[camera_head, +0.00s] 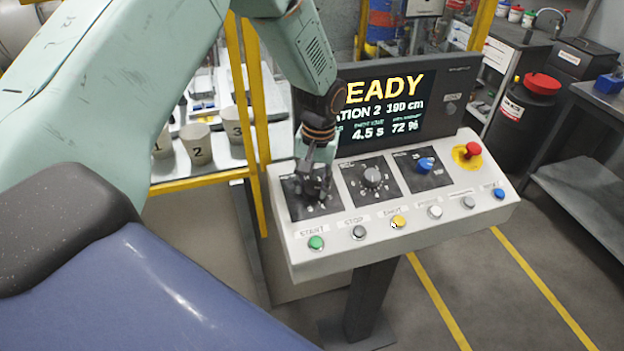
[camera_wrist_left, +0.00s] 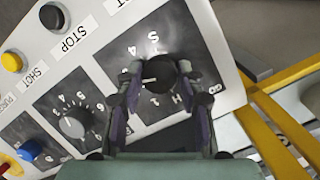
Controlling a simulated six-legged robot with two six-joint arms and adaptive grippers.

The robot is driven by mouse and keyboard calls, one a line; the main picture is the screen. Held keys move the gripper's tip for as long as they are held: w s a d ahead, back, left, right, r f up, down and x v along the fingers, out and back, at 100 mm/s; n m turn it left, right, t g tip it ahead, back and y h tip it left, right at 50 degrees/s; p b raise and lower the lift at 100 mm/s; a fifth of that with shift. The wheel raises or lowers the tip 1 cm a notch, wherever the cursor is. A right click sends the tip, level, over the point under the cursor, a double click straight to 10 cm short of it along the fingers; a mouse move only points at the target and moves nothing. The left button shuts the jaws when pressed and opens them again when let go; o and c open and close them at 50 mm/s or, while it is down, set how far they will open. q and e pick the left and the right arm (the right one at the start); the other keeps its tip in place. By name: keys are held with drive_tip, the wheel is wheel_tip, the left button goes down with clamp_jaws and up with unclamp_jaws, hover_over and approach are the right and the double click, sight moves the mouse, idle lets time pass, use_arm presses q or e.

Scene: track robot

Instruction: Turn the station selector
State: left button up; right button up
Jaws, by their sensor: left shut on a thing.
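The station selector is the black knob (camera_wrist_left: 158,77) on the leftmost dark dial plate (camera_head: 299,208) of the white control panel (camera_head: 345,245). In the wrist view, letters and marks ring the knob. My left gripper (camera_head: 317,182) reaches down onto it from above, and in the head view its fingers mostly hide the knob. In the wrist view my left gripper (camera_wrist_left: 160,72) has one finger on each side of the knob and is shut on it. The screen (camera_head: 385,105) behind reads "…EADY", "…ATION 2 190 cm". My right gripper is not in view.
A grey dial (camera_head: 373,179) and a blue knob (camera_head: 426,165) sit to the right. A red emergency button (camera_head: 472,150) is at the far right. A green button (camera_head: 316,243) and several others line the front edge. Yellow rails (camera_head: 236,95) and numbered cups (camera_head: 197,145) stand at left.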

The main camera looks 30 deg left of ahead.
use_arm(q)
drive_tip(key=shift+w+r+m+y, duration=0.15)
drive_tip(key=shift+m+y, duration=0.15)
drive_tip(key=shift+m, duration=0.7)
drive_tip(key=o, duration=1.2)
drive_tip(key=shift+c, duration=0.2)
wheel_tip(320, 180, up, 12)
drive_tip(key=d, duration=0.1)
drive_tip(key=shift+w, duration=0.4)
drive_tip(key=shift+d+f, duration=0.15)
drive_tip(key=shift+f, duration=0.05)
